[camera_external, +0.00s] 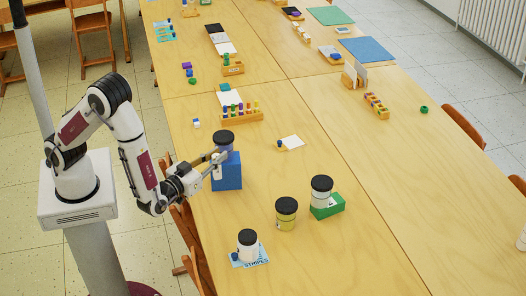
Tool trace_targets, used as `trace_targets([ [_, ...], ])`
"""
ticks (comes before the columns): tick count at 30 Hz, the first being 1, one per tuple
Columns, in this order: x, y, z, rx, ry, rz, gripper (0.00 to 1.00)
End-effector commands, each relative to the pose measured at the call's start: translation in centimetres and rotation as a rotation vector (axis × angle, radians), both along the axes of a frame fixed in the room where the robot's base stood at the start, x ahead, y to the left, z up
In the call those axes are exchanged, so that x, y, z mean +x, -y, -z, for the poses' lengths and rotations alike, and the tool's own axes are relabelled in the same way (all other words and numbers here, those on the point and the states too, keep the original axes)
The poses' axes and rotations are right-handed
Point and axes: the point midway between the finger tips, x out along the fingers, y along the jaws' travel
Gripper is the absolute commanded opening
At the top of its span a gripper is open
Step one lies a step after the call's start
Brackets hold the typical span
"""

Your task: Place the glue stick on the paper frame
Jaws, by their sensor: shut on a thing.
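My gripper (221,157) is at the blue block (227,176), its fingers closed around a black-lidded jar (223,139) at the block's top. The fingers hide much of the jar's body, and I cannot tell whether it rests on the block or is just above it. No object is clearly recognisable as the glue stick; a small white and blue item (196,123) stands on the table beyond the gripper.
A black-lidded white jar (248,241) stands on a blue "STRIPES" sheet (262,262). A yellow jar (286,216) stands on the table. Another jar (321,191) stands on a green block (328,209). A wooden peg rack (242,116) is behind. The right table is mostly clear.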

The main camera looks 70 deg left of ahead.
Motion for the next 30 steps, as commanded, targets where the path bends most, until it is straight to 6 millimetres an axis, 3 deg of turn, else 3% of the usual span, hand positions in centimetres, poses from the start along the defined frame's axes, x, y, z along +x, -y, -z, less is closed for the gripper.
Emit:
trace_targets([
  [5,0.0,0.0,-1.6,-0.002,0.001,0.000,0.00],
  [13,3.5,0.2,-1.3,-0.001,0.001,0.049,0.00],
  [30,15.1,-0.4,-2.0,-0.001,0.002,0.238,0.00],
])
